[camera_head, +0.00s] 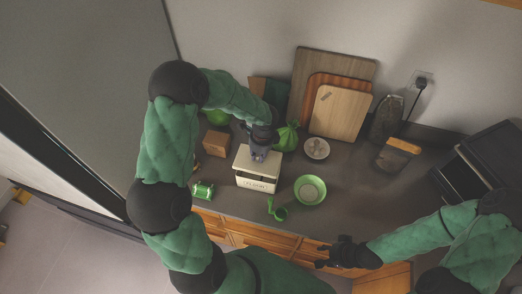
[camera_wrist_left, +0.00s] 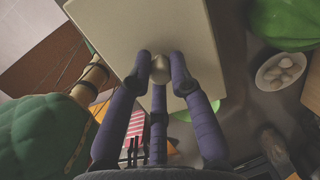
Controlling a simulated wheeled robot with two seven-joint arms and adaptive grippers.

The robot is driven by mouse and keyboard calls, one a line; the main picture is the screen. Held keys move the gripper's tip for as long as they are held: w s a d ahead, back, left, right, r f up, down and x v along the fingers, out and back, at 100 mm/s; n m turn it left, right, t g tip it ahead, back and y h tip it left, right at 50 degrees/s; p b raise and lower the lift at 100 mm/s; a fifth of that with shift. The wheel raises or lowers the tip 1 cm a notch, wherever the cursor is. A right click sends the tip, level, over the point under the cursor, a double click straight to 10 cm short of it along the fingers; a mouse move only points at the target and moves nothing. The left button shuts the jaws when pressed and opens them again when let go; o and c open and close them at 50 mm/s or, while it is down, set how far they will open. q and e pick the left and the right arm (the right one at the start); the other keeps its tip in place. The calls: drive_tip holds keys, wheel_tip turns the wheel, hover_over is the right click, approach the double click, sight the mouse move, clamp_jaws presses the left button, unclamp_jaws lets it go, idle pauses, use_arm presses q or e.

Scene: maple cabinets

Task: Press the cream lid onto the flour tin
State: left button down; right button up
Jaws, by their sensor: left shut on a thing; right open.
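The cream flour tin (camera_head: 256,185) stands on the grey counter, with dark lettering on its front. The cream lid (camera_head: 244,159) lies over the top of the tin. A dark line shows between lid and tin, and I cannot tell whether the lid is fully seated. My left gripper (camera_head: 259,156) comes down from above and is shut on the lid's knob. In the left wrist view the purple fingers close around the round knob (camera_wrist_left: 160,68) on the broad flat lid (camera_wrist_left: 110,22). My right gripper (camera_head: 331,253) is open and empty near the counter's front edge, apart from the tin.
A green bowl (camera_head: 310,189), a green scoop (camera_head: 277,208) and a green-and-white item (camera_head: 203,190) lie near the tin. A brown box (camera_head: 216,143), a green bag (camera_head: 287,137), a small plate (camera_head: 316,148) and cutting boards (camera_head: 340,111) stand behind. Counter right of the bowl is clear.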

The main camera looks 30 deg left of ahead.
use_arm(q)
drive_tip(key=shift+w+f, duration=0.1)
drive_tip(key=shift+w, duration=0.05)
drive_tip(key=shift+f+b, duration=0.45)
drive_tip(key=shift+b, duration=0.1)
wheel_tip(320, 180, down, 6)
drive_tip(key=b, duration=0.4)
drive_tip(key=shift+r+b, duration=0.2)
drive_tip(key=shift+b, duration=0.15)
drive_tip(key=shift+f, duration=0.2)
idle(0.6)
drive_tip(key=shift+s+f, duration=0.2)
idle(1.0)
drive_tip(key=c, duration=1.1)
unclamp_jaws()
drive_tip(key=shift+o, duration=0.2)
drive_tip(key=shift+w, duration=0.15)
